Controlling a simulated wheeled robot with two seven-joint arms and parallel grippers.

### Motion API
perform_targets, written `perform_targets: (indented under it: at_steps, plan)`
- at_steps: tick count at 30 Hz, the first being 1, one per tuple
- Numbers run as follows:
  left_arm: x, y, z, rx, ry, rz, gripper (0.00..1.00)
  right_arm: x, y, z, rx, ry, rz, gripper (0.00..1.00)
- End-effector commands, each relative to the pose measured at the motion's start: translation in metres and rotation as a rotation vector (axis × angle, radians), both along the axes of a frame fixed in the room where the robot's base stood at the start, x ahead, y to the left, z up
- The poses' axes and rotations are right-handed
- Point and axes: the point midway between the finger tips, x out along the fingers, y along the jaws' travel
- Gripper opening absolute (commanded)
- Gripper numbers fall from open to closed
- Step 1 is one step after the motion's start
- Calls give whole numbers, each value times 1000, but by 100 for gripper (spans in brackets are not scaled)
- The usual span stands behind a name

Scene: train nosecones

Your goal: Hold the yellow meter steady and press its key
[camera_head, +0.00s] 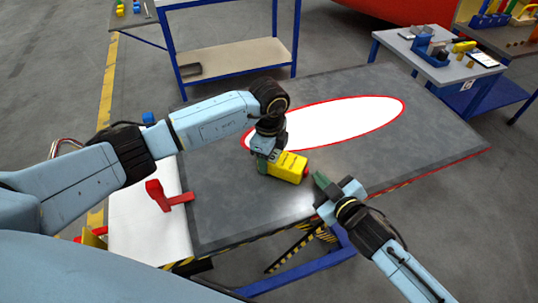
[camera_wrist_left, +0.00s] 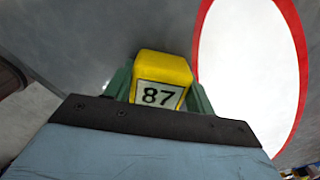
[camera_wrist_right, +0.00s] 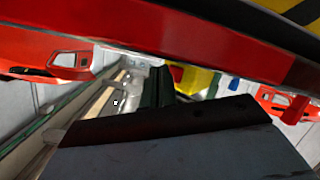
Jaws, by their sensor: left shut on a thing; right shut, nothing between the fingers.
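The yellow meter (camera_head: 288,167) lies on the grey table top in the head view, with a red end facing right. In the left wrist view the meter (camera_wrist_left: 163,70) shows a white label reading 87. My left gripper (camera_head: 267,160) is shut on its left end; its green fingers (camera_wrist_left: 160,88) stand on both sides of the meter. My right gripper (camera_head: 322,182) is shut and empty, just right of the meter's red end, with a small gap visible in the head view. In the right wrist view its fingers (camera_wrist_right: 157,88) are together. The key (camera_head: 306,171) appears to be that red end.
The grey table (camera_head: 420,140) bears a white ellipse with a red rim (camera_head: 370,110). A red clamp-like tool (camera_head: 168,196) is on a white surface at the left. A blue-legged side table (camera_head: 440,68) with small parts stands at the back right. The table's right part is clear.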

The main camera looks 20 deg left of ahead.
Motion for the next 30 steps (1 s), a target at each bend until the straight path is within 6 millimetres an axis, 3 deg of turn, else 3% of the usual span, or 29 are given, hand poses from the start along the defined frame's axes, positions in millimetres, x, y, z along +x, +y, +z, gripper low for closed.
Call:
perform_targets:
  at_steps: [5, 21, 30]
  plan:
    - [-2, 0, -3, 1, 6, -1, 20, 0, -3, -1, -1, 1, 0, 0]
    - [-2, 0, -3, 1, 6, 0, 20, -4, -55, -1, -1, 0, 0, 0]
    - [-2, 0, -3, 1, 6, 0, 20, -5, -60, 0, 0, 0, 0, 0]
